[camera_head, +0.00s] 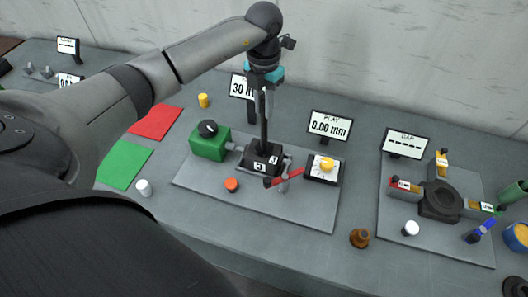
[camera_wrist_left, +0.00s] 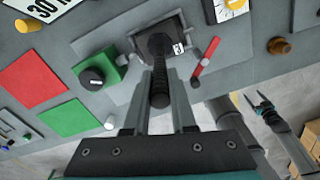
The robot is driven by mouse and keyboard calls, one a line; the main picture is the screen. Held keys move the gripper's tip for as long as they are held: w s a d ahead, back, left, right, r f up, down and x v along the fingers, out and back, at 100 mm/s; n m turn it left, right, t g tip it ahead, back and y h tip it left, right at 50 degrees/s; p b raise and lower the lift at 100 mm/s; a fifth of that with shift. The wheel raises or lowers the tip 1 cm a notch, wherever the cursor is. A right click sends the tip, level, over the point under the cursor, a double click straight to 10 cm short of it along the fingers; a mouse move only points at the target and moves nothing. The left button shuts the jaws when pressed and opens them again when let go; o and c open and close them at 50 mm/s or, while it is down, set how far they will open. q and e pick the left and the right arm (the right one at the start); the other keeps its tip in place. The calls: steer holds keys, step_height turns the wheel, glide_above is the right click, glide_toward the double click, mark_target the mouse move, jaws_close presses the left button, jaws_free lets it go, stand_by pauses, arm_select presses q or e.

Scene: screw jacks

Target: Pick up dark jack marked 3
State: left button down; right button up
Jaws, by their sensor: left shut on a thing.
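The dark jack (camera_head: 264,158) has a black block base with white marks, one of which reads like a 3, and a tall dark screw. It stands upright on the grey plate (camera_head: 205,186) of the middle station, between the green box and the red lever. My left gripper (camera_head: 264,92) is above it, shut on the upright screw. In the left wrist view, its fingers (camera_wrist_left: 160,86) lie on either side of the dark jack (camera_wrist_left: 158,42). My right gripper (camera_wrist_left: 263,104) shows small at the right of the left wrist view, its fingers apart, away from the jack.
A green box with black knob (camera_head: 210,143) stands left of the jack. The GAP station (camera_head: 439,200) is further right. Red (camera_head: 157,122) and green (camera_head: 124,164) mats lie left.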

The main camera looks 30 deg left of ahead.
stand_by(0.3)
arm_select(q)
steer(key=shift+w+r, duration=0.3)
